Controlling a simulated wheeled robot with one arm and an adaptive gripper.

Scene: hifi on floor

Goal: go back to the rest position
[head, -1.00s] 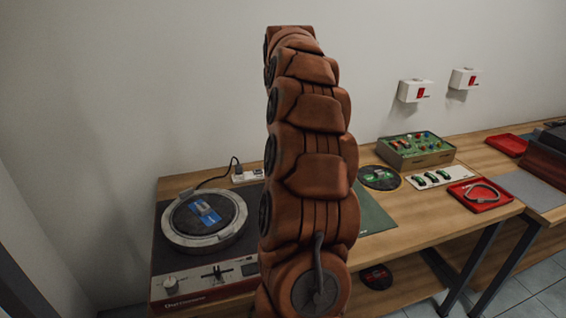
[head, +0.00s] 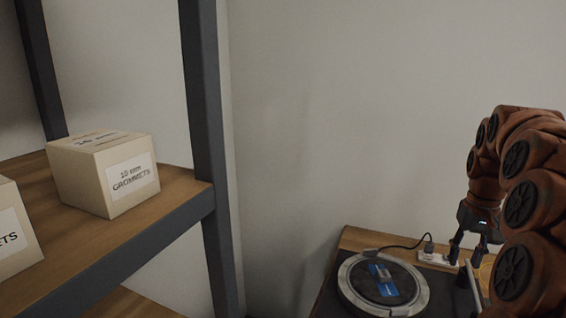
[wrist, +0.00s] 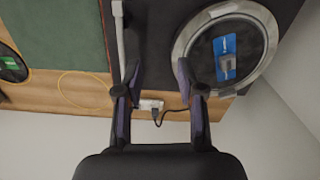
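My gripper (head: 467,249) hangs from my orange arm at the right of the head view, above the back part of the turntable's bench. In the wrist view my gripper (wrist: 156,80) shows two dark fingers spread apart with nothing between them. Below it are a white power strip (wrist: 152,104) and the turntable (wrist: 264,84) with its round platter. In the head view the turntable (head: 346,290) is partly cut off by the bottom edge.
A shelf (head: 150,243) with dark posts stands at the left, holding a grommets box (head: 106,172) and part of another box (head: 14,225). A black cable (head: 405,246) runs to the power strip. A green mat (wrist: 60,32) and yellow loop (wrist: 84,88) lie on the bench.

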